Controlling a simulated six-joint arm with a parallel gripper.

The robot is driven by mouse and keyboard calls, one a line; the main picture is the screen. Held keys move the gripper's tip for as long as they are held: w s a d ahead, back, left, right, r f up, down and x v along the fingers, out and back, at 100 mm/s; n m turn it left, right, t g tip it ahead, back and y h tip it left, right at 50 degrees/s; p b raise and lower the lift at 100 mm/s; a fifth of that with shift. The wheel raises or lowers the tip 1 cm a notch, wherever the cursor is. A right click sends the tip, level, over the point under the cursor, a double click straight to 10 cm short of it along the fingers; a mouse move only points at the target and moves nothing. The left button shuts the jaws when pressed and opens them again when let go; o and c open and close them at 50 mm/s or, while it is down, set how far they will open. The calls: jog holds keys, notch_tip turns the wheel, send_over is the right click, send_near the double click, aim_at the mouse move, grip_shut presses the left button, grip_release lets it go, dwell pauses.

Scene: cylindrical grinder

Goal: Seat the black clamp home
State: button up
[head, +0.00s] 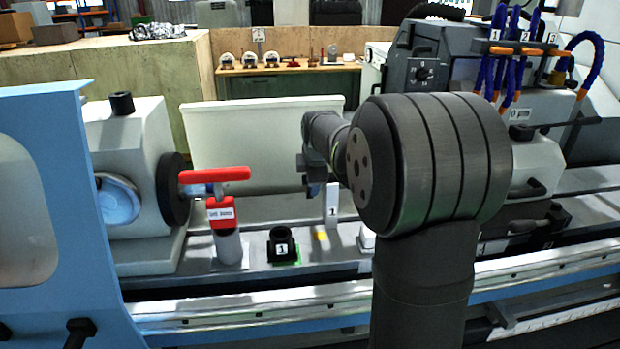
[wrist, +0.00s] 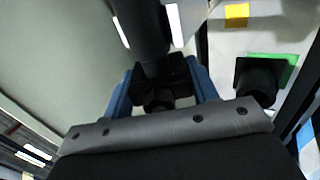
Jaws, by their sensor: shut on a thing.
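In the wrist view, my gripper (wrist: 161,86) has its two blue fingers on either side of a black part, which I take to be the black clamp (wrist: 160,70). A dark cylinder extends from it toward the top of the picture. In the head view, my gripper (head: 308,172) is raised above the machine bed, and my own arm partly hides it; what it holds is hard to make out there. A black socket-like piece (head: 282,245) marked 1 stands on a green pad (head: 290,262), apart from my gripper; it also shows right of my gripper in the wrist view (wrist: 258,80).
A red-handled lever (head: 214,174) and a grey post with a red label (head: 222,214) stand left, by the workhead (head: 130,170). A white plate marked 1 (head: 332,203) and a yellow patch (head: 321,233) are behind the bed's front rail. Blue hoses (head: 500,50) rise at right.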

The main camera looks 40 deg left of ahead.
jog(key=shift+w+d, duration=0.15)
jog(key=shift+w, duration=0.05)
jog(key=o, duration=1.4)
jog(key=shift+c, duration=0.2)
jog(key=v, duration=1.7)
jog(key=shift+d+r, duration=0.15)
jog(key=x, duration=1.7)
jog(key=shift+f, duration=0.2)
jog(key=shift+r, duration=0.1)
